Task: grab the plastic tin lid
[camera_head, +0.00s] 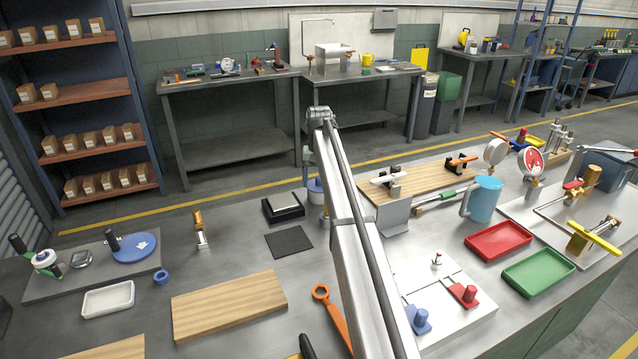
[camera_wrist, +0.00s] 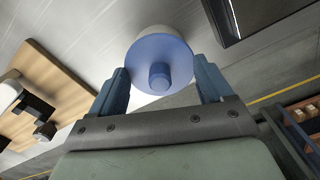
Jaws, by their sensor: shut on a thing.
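The plastic tin lid (camera_wrist: 165,62) is a blue disc with a round blue knob, seen from above in the wrist view. It sits on a pale, whitish tin (camera_wrist: 168,32), whose body is mostly hidden behind it. My gripper (camera_wrist: 160,75) is shut on the lid, with one blue-grey finger at each side. In the head view the blue and white tin (camera_head: 314,197) stands on the bench, partly hidden by my arm and gripper. Whether the lid is lifted off the tin cannot be told.
A black-framed scale (camera_head: 284,207) and a dark mat (camera_head: 289,243) lie left of the tin. A wooden board with clamps (camera_head: 428,180) and a blue mug (camera_head: 483,200) stand to the right. A wooden board (camera_head: 228,306) and orange wrench (camera_head: 330,312) lie nearer.

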